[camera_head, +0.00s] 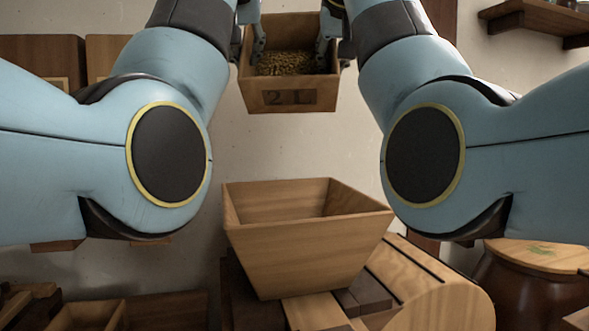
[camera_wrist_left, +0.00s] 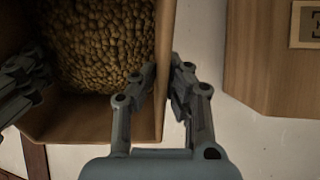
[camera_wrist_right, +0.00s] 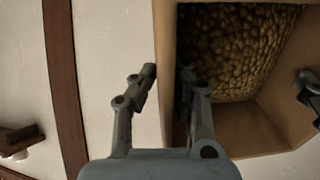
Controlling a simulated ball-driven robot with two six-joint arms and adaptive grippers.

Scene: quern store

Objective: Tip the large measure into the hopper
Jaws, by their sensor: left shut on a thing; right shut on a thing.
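The large measure (camera_head: 291,98) is a wooden box marked "2 L", with brown grain (camera_head: 284,63) in it. It is held up at the top middle of the head view, above the hopper in the picture, its mouth appearing tilted toward me. My left gripper (camera_head: 257,45) is shut on its left wall, one finger inside and one outside, as the left wrist view (camera_wrist_left: 164,75) shows. My right gripper (camera_head: 326,42) is shut on the opposite wall in the same way, also in the right wrist view (camera_wrist_right: 166,78). The hopper (camera_head: 305,250) is a tapered wooden box below; its visible inside looks empty.
The hopper sits on a wooden machine with a rounded housing (camera_head: 445,296). A lidded wooden tub (camera_head: 530,285) stands at the right. Wooden boxes (camera_head: 45,58) stand at the back left. A small open box (camera_head: 88,316) is at lower left. A shelf (camera_head: 540,20) is upper right.

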